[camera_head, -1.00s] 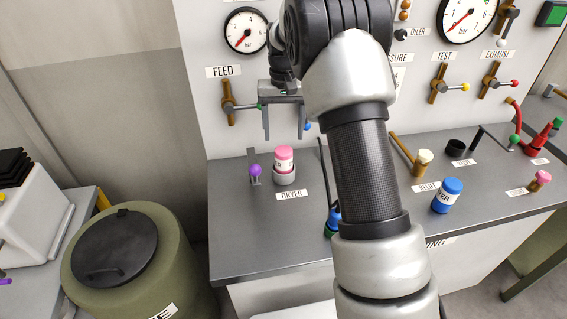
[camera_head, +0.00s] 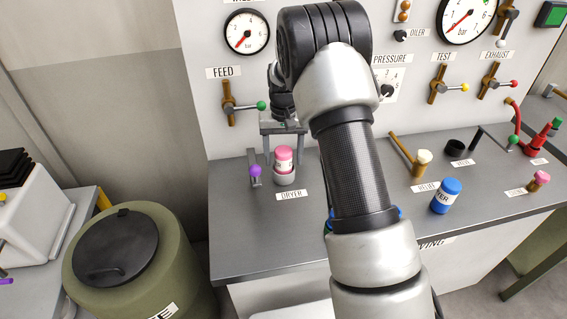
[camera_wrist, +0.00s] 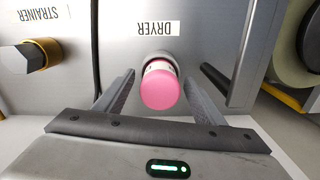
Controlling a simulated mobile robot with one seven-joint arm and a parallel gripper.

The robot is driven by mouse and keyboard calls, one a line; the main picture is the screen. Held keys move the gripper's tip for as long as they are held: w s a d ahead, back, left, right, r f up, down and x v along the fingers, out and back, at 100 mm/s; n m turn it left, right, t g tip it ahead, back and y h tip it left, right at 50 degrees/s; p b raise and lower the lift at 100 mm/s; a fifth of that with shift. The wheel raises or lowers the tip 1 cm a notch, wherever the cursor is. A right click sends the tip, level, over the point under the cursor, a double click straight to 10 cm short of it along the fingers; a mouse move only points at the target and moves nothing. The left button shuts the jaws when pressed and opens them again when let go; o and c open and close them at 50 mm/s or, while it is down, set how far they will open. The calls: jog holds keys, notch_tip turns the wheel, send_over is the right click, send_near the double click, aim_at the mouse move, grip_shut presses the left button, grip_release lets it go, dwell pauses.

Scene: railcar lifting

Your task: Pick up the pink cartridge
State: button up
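The pink cartridge (camera_head: 284,156) stands upright in a grey round holder (camera_head: 285,177) behind the DRYER label on the bench. It has a pink cap and a pale label band. In the wrist view the pink cartridge (camera_wrist: 160,88) shows its cap between the two fingers. My gripper (camera_head: 284,160) is open, with its fingers hanging down on either side of the cartridge. In the wrist view my gripper (camera_wrist: 157,80) has a gap on both sides of the cap, so it does not appear to touch it. The cartridge's lower part is hidden in the holder.
A purple-knobbed lever (camera_head: 255,171) stands close left of the cartridge. The FEED valve (camera_head: 240,106) and a gauge (camera_head: 246,32) are on the panel behind. A blue canister (camera_head: 447,196) stands to the right. The bench front around the DRYER label (camera_head: 292,195) is clear.

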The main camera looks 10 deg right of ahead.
jog(key=c, duration=1.3)
